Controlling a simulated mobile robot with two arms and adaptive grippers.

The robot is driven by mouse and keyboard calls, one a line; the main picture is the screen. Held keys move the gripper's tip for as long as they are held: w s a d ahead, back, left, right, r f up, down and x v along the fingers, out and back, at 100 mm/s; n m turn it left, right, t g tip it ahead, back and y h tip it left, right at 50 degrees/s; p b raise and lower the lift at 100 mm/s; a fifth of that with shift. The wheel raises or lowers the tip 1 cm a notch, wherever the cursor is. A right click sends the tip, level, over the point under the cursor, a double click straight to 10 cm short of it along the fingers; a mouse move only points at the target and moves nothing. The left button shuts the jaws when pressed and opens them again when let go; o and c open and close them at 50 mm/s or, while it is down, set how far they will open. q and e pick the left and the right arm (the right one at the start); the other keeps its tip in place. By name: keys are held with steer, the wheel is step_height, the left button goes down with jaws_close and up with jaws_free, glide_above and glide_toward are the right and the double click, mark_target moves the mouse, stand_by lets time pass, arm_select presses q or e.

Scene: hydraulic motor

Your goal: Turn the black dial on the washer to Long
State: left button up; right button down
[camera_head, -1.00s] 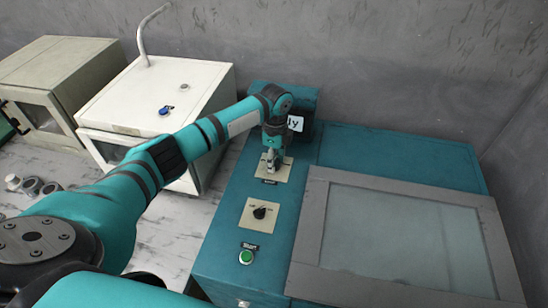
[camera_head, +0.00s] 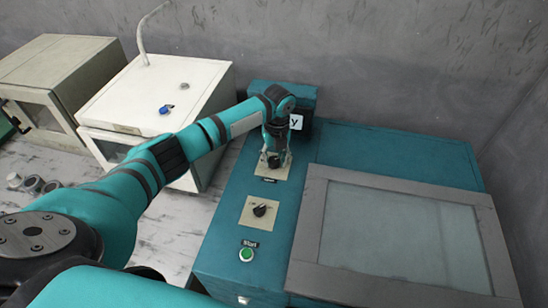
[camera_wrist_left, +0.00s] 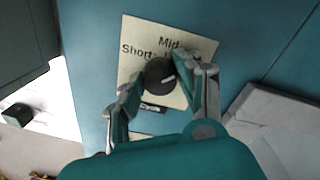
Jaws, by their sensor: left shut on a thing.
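The black dial (camera_wrist_left: 158,78) sits on a cream plate (camera_wrist_left: 131,52) on the teal washer (camera_head: 222,241). In the left wrist view the plate reads "Mid" at the top and "Short" at the left; the lettering at the right is hidden by a finger. A white mark on the dial points right and slightly up. My left gripper (camera_wrist_left: 160,76) has one finger on each side of the dial and is shut on it. My right gripper is not in view.
A second black dial (camera_head: 260,211) on its own cream plate and a green Start button (camera_head: 246,254) lie nearer on the same panel. A grey-framed glass lid (camera_head: 400,235) is to the right. A white machine (camera_head: 205,90) stands at the left.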

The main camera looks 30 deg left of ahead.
mark_target(277, 159)
arm_select(q)
steer(key=shift+m, duration=1.2)
steer(key=o, duration=1.1)
steer(key=shift+o, duration=0.2)
step_height(277, 159, up, 12)
steer(key=shift+w+d, duration=0.2)
steer(key=shift+d, duration=0.1)
